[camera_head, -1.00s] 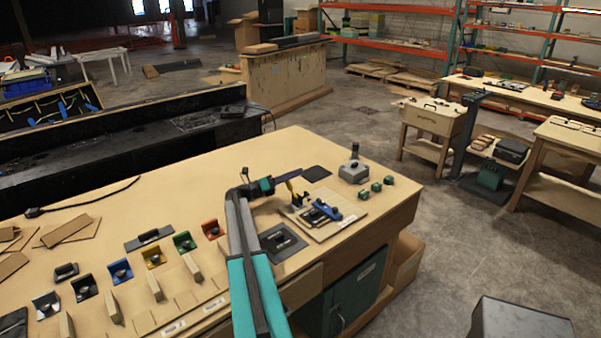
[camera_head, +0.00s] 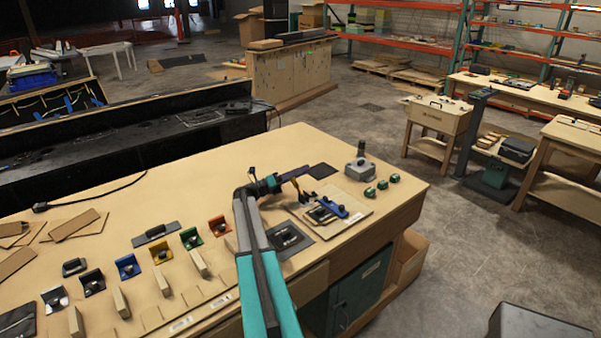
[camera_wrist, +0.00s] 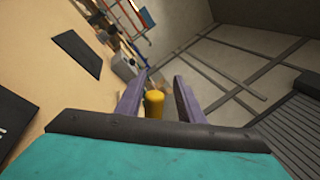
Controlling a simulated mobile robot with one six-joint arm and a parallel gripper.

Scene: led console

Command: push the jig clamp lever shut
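The jig (camera_head: 349,214) is a pale board on the right part of the bench, with dark and blue clamp parts (camera_head: 325,211) on it. Its yellow lever handle (camera_head: 297,187) stands up at the board's back left. My gripper (camera_head: 300,173) reaches over the bench from the left, close beside the handle. In the wrist view, two purple fingers (camera_wrist: 158,98) are apart, with the yellow handle (camera_wrist: 154,104) showing in the gap between them. I cannot tell whether either finger touches it.
A grey block with a knob (camera_head: 361,171) and several small green blocks (camera_head: 382,185) sit right of the jig. Coloured holders line the bench's left. The bench's right edge (camera_head: 418,190) is near the jig.

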